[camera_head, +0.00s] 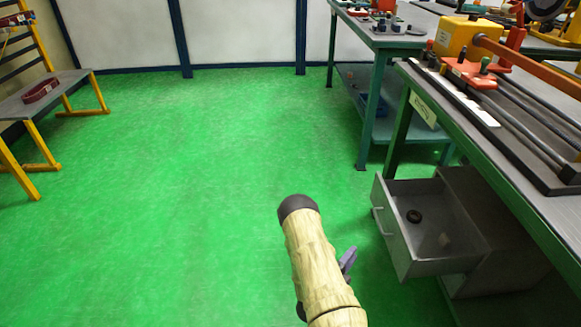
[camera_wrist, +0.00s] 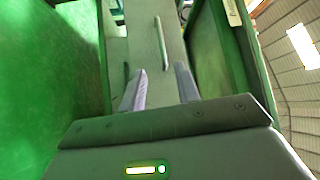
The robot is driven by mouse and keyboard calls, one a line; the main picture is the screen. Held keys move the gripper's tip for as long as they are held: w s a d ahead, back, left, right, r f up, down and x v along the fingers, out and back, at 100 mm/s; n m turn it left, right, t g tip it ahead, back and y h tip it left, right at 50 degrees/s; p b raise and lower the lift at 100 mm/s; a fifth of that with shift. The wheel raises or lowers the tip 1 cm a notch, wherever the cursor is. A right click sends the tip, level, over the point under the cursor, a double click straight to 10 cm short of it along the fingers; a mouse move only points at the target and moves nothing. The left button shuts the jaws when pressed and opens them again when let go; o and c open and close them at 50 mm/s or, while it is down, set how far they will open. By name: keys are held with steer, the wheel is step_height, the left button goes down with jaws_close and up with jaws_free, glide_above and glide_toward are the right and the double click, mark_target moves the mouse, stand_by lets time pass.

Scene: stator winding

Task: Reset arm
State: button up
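My arm reaches up from the bottom of the head view, right of the middle, over the green floor. The wrist view shows my gripper (camera_wrist: 161,68) with its two grey fingers apart and nothing held between them. A grey panel with a bar handle (camera_wrist: 160,43) lies ahead of the fingers, apart from them; it looks like the drawer's front. In the head view the drawer (camera_head: 425,240) is pulled open under the right bench, with a dark ring (camera_head: 414,216) inside. My gripper is mostly hidden behind the arm there.
The right workbench (camera_head: 455,133) carries a winding machine (camera_head: 470,40) and overhangs the drawer. A second bench (camera_head: 372,40) stands behind it. A small grey table (camera_head: 70,83) with a red object (camera_head: 41,90) stands at the left. The green floor (camera_head: 190,200) between is clear.

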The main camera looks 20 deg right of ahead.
steer(key=w+a+r+n+y, duration=0.4)
steer(key=w+r+n+y, duration=0.15)
steer(key=w, duration=0.35)
steer(key=w+a+r+n+y, duration=0.2)
steer(key=a+r+n+y, duration=0.5)
steer(key=a, duration=0.2)
steer(key=s+a+r+n+g+y, duration=0.25)
steer(key=s+a+r+n, duration=0.35)
steer(key=s+n, duration=0.3)
steer(key=s+a+r+n+g+y, duration=0.2)
steer(key=s+a+r+n+g, duration=0.25)
steer(key=s+r+n, duration=0.45)
step_height(320, 180, up, 34)
steer(key=s+m+p, duration=0.1)
steer(key=p, duration=3.5)
steer(key=shift+s+a+t, duration=0.3)
steer(key=shift+t, duration=0.1)
